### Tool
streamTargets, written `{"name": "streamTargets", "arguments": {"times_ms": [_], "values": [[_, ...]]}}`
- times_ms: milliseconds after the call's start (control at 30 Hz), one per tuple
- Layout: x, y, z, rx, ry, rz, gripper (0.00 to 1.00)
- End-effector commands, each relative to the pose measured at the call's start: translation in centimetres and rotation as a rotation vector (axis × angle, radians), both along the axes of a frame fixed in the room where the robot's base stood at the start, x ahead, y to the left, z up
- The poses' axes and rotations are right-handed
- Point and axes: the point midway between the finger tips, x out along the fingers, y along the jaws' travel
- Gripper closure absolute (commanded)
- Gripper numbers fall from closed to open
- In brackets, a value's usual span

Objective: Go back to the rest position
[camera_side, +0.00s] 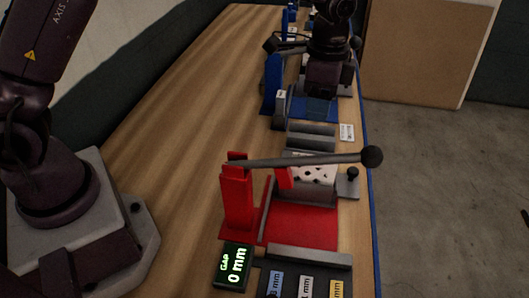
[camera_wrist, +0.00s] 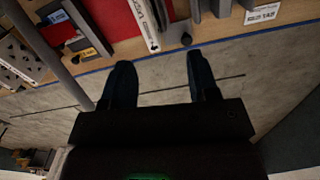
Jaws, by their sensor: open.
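In the wrist view my gripper (camera_wrist: 161,66) has its two dark fingers spread wide apart. Bare grey floor past the table edge shows between them, and nothing is held. In the side view a dark wrist and hand hang at the upper right; its fingertips are hard to make out against the station behind. The red lever press (camera_side: 239,200) stands on the table, its long grey lever (camera_side: 310,160) lying nearly level, with a black ball knob (camera_side: 371,156) past the table edge. The green display (camera_side: 233,267) reads GAP 0 mm.
Blue, white and yellow gauge cards (camera_side: 305,287) stand in a dark holder at the near edge. A pale perforated block sits inside the press. Blue stations (camera_side: 272,82) stand farther back. A cardboard-coloured panel (camera_side: 420,50) stands on the floor. The wooden table (camera_side: 165,130) is clear on the left.

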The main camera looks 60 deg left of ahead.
Motion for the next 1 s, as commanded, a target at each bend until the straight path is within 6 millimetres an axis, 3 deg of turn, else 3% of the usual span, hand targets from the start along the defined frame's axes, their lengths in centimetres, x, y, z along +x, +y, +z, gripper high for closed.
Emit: {"name": "streamTargets", "arguments": {"times_ms": [33,100,300,600,800,1000], "values": [[-1.7,1.0,2.0,-0.001,-0.024,0.089,0.45],[-3.9,2.2,4.0,-0.004,-0.051,0.213,0.45],[-11.0,5.5,8.2,-0.036,-0.137,0.521,0.45],[-21.3,9.0,10.8,-0.133,-0.287,0.825,0.45],[-25.0,10.1,11.8,-0.193,-0.396,0.868,0.45],[-25.5,10.4,13.3,-0.227,-0.473,0.876,0.45]]}}
